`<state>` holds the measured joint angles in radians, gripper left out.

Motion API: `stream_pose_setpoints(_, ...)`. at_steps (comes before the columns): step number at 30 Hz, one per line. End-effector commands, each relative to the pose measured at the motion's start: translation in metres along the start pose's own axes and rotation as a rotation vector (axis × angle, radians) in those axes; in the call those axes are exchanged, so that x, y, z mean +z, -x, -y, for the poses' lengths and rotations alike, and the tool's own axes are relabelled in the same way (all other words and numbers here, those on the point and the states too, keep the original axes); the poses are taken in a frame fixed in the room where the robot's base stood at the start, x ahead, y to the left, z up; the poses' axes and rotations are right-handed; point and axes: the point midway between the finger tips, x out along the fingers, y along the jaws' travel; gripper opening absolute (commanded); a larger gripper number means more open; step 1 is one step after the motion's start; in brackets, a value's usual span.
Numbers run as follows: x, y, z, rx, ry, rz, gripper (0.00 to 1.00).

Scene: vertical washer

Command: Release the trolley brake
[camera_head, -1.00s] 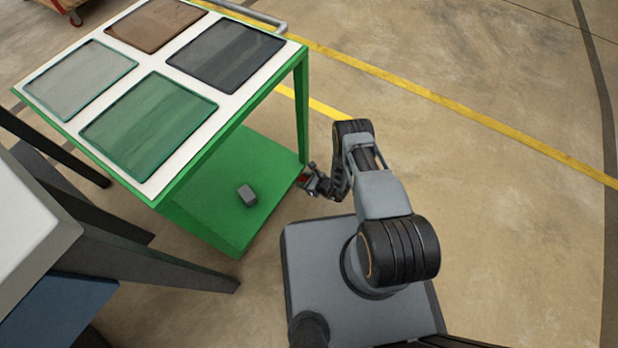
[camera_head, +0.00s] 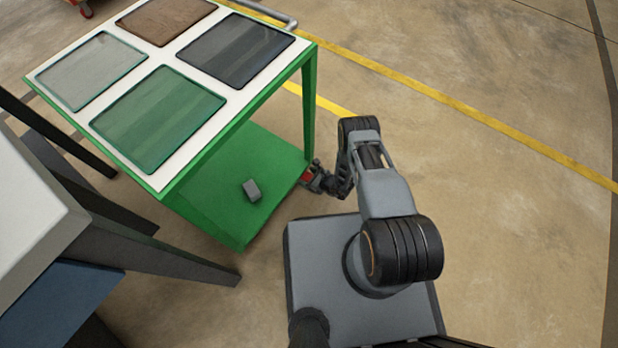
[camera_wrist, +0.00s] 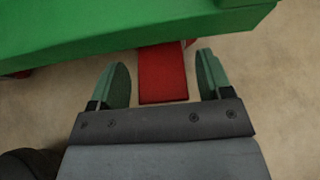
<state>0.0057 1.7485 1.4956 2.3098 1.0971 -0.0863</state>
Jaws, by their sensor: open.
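The green trolley (camera_head: 240,215) stands at the left in the head view, with a white top and a green lower shelf. The brake looks to be the red pedal (camera_wrist: 163,78) sticking out from under the green shelf edge (camera_wrist: 120,38) in the wrist view. A bit of red also shows by the trolley's near right corner in the head view. My gripper (camera_wrist: 162,66) is open, with one green-grey finger on each side of the red pedal. Gaps show between the pedal and both fingers. My gripper (camera_head: 312,176) sits low at that corner in the head view.
Several coloured panels lie on the trolley top (camera_head: 158,183). A small grey block (camera_head: 252,190) sits on the lower shelf. A table with dark legs (camera_head: 160,255) stands close at the left. The floor (camera_head: 500,210) to the right is open, with yellow lines.

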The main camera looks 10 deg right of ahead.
Motion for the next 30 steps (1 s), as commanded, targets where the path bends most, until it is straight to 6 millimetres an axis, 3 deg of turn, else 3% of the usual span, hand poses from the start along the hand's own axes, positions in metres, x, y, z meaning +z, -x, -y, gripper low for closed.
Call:
stream_pose_setpoints(7,0.003,0.014,0.002,-0.002,0.0,0.001,0.72)
stream_pose_setpoints(21,0.003,0.106,0.001,-0.004,-0.004,0.0,0.72)
stream_pose_setpoints(30,0.001,0.135,-0.001,0.0,0.0,0.0,0.72)
